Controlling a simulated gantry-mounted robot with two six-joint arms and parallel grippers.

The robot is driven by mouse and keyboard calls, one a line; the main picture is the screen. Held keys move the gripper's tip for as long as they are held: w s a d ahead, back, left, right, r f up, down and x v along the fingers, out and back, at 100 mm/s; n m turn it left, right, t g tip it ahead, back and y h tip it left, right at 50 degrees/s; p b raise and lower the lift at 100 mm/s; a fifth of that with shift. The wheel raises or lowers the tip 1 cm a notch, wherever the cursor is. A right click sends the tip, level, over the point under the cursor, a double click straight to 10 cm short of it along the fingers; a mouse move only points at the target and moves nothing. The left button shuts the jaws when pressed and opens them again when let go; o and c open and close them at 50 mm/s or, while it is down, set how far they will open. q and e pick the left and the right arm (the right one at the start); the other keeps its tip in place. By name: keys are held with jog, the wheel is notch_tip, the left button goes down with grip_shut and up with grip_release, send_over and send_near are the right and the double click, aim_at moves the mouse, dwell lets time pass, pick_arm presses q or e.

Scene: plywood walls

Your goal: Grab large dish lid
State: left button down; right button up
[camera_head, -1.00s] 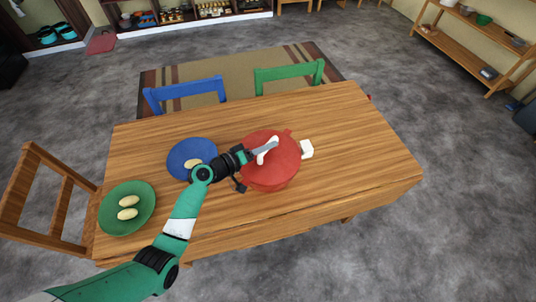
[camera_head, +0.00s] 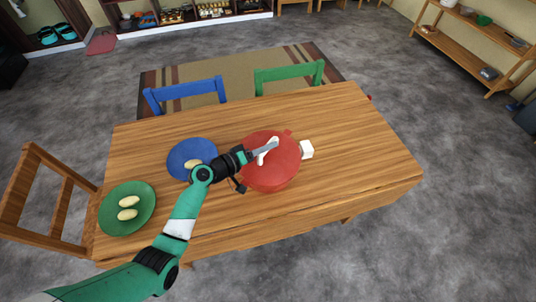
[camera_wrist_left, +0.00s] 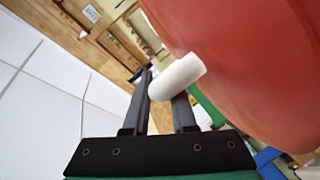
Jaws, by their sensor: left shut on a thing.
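The large red dish lid (camera_head: 270,172) sits over the red dish in the middle of the wooden table, and it fills the upper right of the left wrist view (camera_wrist_left: 245,60). Its white handle (camera_wrist_left: 176,77) lies between the fingers of my left gripper (camera_head: 266,150). My left gripper is shut on this handle, above the lid's top. In the left wrist view the dark fingers sit on either side of the handle. Whether the lid's rim touches the dish cannot be told. My right gripper is not in view.
On the table (camera_head: 345,150) are a blue plate (camera_head: 178,155) and a green plate (camera_head: 128,222), each with pale oval food. A white block-like object (camera_head: 306,149) is just right of the lid. Blue and green chairs stand behind; the table's right side is clear.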

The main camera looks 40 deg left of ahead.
pick_arm(q)
jog(key=shift+r, duration=0.1)
jog(key=shift+r, duration=0.25)
jog(key=r+p, duration=0.2)
jog(key=r, duration=0.1)
jog(key=r+p, duration=0.1)
jog(key=shift+s+d+r, duration=0.2)
jog(key=shift+s+d, duration=0.1)
jog(key=s+d+r+p, duration=0.6)
jog(key=s+d+r, duration=0.1)
jog(key=s, duration=0.3)
jog(key=shift+d+r+p, duration=0.35)
jog(key=shift+d+r, duration=0.05)
jog(key=shift+d, duration=0.35)
